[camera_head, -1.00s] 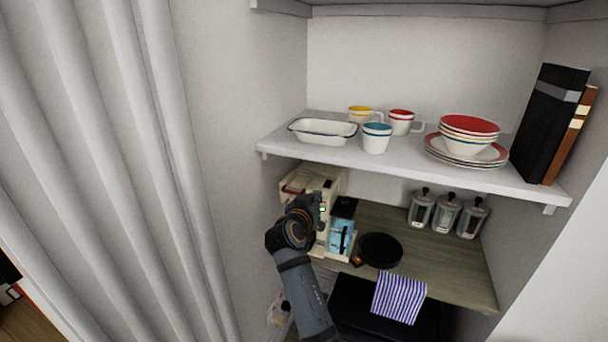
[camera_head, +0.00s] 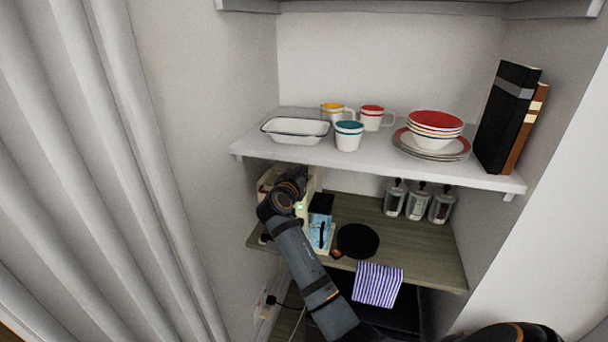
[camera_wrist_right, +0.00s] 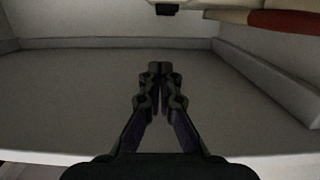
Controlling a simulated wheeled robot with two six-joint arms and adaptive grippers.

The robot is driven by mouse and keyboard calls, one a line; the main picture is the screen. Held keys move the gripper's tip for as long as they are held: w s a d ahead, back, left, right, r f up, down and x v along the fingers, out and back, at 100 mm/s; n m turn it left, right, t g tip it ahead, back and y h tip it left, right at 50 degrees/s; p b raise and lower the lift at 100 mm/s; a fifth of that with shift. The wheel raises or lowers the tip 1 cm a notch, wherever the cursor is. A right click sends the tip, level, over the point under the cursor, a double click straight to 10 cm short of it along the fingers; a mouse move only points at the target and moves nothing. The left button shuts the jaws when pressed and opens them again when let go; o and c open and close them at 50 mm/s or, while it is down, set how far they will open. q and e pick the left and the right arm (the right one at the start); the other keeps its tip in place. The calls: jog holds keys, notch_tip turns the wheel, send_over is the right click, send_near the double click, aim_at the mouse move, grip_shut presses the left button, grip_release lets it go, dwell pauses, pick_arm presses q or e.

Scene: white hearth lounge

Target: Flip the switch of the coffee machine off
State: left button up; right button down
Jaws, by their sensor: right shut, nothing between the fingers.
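The cream coffee machine (camera_head: 264,183) stands at the left end of the wooden lower shelf, with a small green light (camera_head: 300,207) on its front. My right gripper (camera_head: 292,178) is in front of its upper part and hides much of it. I cannot make out the switch or tell whether the gripper touches the machine. In the right wrist view, the right gripper (camera_wrist_right: 160,70) is shut and empty, its fingertips together before a plain grey surface. A red and cream part, not clearly identifiable, shows at that view's top right. My left gripper is not in view.
The white upper shelf (camera_head: 380,162) with dishes overhangs the machine. A black round pan (camera_head: 357,240), a striped cloth (camera_head: 378,284) and several canisters (camera_head: 417,203) lie to the right. A wall closes the left side; a plug (camera_head: 270,300) hangs below.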

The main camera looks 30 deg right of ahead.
jog(key=shift+r+p+x, duration=0.25)
jog(key=shift+p+x, duration=0.05)
jog(key=shift+x, duration=0.8)
notch_tip(320, 180, down, 3)
jog(key=shift+w+r+p, duration=0.1)
jog(key=shift+w+p, duration=0.05)
jog(key=shift+p, duration=0.25)
jog(key=shift+f, duration=0.8)
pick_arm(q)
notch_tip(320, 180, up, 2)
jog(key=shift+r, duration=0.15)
pick_arm(e)
jog(key=shift+d, duration=0.1)
